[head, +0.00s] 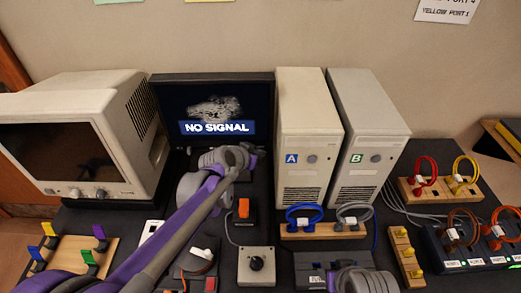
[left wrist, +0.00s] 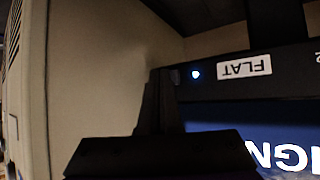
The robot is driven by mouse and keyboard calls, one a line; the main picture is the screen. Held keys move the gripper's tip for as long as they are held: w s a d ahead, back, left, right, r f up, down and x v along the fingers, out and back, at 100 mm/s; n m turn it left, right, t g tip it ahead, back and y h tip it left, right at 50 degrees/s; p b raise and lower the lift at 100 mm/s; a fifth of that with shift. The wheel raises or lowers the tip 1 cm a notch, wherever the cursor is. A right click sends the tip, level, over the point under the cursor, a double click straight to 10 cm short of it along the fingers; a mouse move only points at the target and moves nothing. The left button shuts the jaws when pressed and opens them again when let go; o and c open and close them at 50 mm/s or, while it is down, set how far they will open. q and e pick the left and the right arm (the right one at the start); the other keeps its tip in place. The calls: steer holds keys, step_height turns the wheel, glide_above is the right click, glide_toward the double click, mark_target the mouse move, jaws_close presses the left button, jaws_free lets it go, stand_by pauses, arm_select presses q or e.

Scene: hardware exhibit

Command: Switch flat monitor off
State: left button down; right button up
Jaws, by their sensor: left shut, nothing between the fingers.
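The flat monitor (head: 262,105) stands at the back of the table between a bulky old monitor and two towers. Its dark screen reads NO SIGNAL. In the left wrist view it appears upside down, with a FLAT label (left wrist: 244,67) on its frame and a small glowing blue power light (left wrist: 195,74) beside the label. My left gripper (head: 238,158) is shut and empty, low in front of the monitor. Its dark fingers (left wrist: 158,118) show in the left wrist view, near the frame and apart from the light. A grey part at the bottom right of the head view may be my right gripper.
The beige old monitor (head: 60,150) stands close on the left. Towers A (head: 306,135) and B (head: 368,135) stand close on the right. A joystick box (head: 257,266), an orange switch (head: 243,208) and cable boards (head: 322,230) crowd the table front.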

arm_select(q)
steer(key=shift+w, duration=0.15)
stand_by(0.4)
steer(key=shift+s, duration=0.65)
steer(key=shift+s, duration=0.1)
steer(key=s, duration=0.5)
steer(key=shift+s, duration=0.4)
